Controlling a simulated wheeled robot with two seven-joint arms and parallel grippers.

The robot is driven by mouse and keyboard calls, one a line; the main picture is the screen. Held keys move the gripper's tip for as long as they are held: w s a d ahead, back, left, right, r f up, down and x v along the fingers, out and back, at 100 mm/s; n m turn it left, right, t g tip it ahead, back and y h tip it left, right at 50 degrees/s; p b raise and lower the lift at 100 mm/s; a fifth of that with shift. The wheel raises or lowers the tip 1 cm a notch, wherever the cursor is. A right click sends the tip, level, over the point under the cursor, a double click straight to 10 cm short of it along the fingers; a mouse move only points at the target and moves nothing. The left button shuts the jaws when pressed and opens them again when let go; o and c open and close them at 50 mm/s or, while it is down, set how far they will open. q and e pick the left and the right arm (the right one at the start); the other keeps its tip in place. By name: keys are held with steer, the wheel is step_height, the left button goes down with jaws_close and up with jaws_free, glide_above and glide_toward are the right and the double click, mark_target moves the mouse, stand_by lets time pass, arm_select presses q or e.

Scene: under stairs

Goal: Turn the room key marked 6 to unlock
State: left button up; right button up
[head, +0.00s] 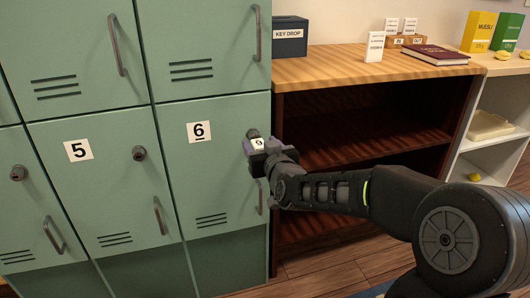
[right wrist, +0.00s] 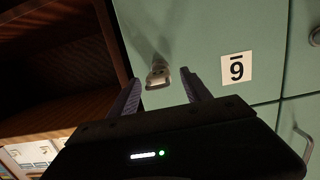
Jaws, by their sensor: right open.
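The green locker door 6 (head: 215,180) is closed, with its number plate (head: 199,131) at upper left. The plate shows upside down in the right wrist view (right wrist: 236,69). My right gripper (head: 256,146) is at the right side of this door, over its lock. Its two fingers stand apart in the right wrist view (right wrist: 162,78). Between and just beyond them is a small grey key head (right wrist: 158,74), apparently in the lock, with clear gaps on both sides. A small white marked tag (head: 258,143) shows between the fingers. The lock face is mostly hidden. My left gripper is out of view.
Locker 5 (head: 105,190), with a round lock (head: 139,153), is on the left. A wooden shelf unit (head: 345,62) stands right of the lockers, its open compartments behind my right arm. A key drop box (head: 290,38) and a dark red book (head: 436,54) are on top.

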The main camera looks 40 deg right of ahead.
steer(key=shift+x, duration=1.05)
jaws_close()
stand_by(0.4)
stand_by(1.1)
